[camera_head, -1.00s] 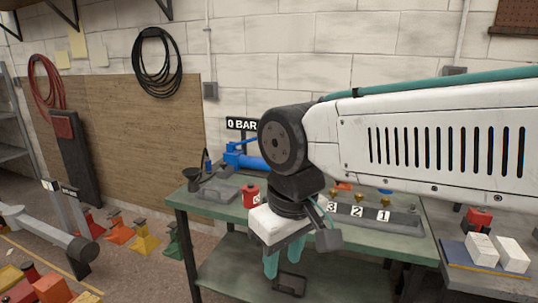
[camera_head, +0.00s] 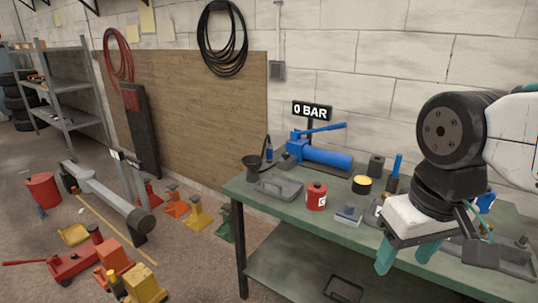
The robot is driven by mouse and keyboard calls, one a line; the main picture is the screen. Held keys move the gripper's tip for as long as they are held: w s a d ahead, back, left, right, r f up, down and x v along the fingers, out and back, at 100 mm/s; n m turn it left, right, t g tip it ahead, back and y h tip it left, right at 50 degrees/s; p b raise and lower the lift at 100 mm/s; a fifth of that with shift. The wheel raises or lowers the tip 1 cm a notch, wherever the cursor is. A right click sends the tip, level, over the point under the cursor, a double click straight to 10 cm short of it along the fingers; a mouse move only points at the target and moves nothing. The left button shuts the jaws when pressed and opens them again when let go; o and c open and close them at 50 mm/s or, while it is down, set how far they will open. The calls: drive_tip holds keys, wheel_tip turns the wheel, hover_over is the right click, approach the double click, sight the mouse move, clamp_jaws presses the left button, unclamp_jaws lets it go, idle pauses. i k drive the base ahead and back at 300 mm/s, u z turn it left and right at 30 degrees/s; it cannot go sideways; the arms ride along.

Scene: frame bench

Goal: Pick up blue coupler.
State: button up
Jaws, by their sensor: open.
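My gripper (camera_head: 408,250) is at the right, with its two teal fingers pointing down and apart, in front of and over the green bench (camera_head: 290,210). Nothing shows between the fingers. Another blue upright piece (camera_head: 397,166) stands on a dark base left of my arm. A third blue bit (camera_head: 486,202) is partly hidden behind my gripper. I cannot tell which is the coupler.
On the bench are a red can (camera_head: 316,196), a grey tray (camera_head: 280,187), a black funnel (camera_head: 251,166), a yellow-and-black tin (camera_head: 362,184) and a small grey block (camera_head: 348,213). A "0 BAR" sign (camera_head: 312,111) stands behind. Jacks and stands crowd the floor at left.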

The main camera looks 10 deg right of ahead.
sight(269, 150)
drive_tip(key=u, duration=2)
drive_tip(key=i, duration=3.05)
